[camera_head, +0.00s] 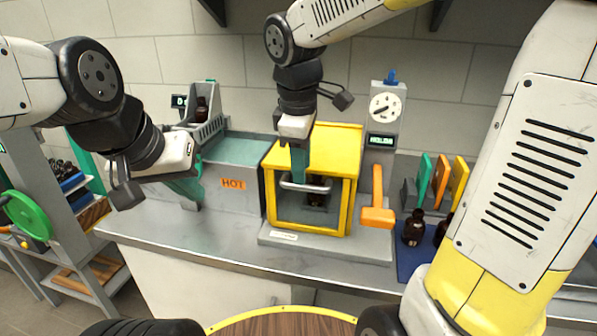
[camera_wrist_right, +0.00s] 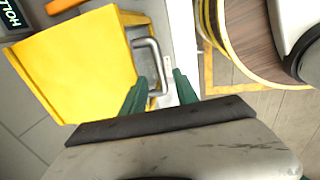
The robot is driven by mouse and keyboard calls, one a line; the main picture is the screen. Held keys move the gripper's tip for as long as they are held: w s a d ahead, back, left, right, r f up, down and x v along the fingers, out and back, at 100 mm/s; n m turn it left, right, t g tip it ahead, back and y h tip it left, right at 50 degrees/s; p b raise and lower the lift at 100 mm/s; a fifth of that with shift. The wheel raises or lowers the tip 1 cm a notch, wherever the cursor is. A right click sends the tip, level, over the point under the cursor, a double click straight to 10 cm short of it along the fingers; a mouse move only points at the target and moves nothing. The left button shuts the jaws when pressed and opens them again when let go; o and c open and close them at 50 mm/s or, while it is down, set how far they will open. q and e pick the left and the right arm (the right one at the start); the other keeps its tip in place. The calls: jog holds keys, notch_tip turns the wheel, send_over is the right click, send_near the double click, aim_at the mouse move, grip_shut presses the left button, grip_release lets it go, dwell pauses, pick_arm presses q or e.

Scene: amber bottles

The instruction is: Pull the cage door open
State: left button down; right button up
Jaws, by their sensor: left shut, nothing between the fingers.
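The yellow cage (camera_head: 335,137) stands on a grey base on the counter. Its framed front door (camera_head: 343,208) looks shut, with a grey bar handle (camera_head: 306,188) across its upper part. A dark bottle (camera_head: 316,195) shows inside. My right gripper (camera_head: 300,172) points down at the handle from above. In the right wrist view its green fingers (camera_wrist_right: 160,80) are apart, with the handle bar (camera_wrist_right: 157,65) showing between them; contact cannot be told. My left gripper (camera_head: 188,190) is shut and empty, left of the cage in front of the HOT box.
The grey HOT box (camera_head: 233,195) stands left of the cage. An orange-handled lever (camera_head: 377,213) and a dial post (camera_head: 384,107) are close on its right. Brown bottles (camera_head: 414,228) stand further right. The counter front (camera_head: 215,240) is clear; a round wooden table (camera_head: 285,324) is below.

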aim_at(315, 180)
jog(key=shift+w+d+f, duration=0.1)
jog(key=shift+w+f, duration=0.05)
jog(key=shift+f, duration=0.8)
jog(key=shift+w+f, duration=0.15)
jog(key=shift+f, duration=0.8)
grip_shut()
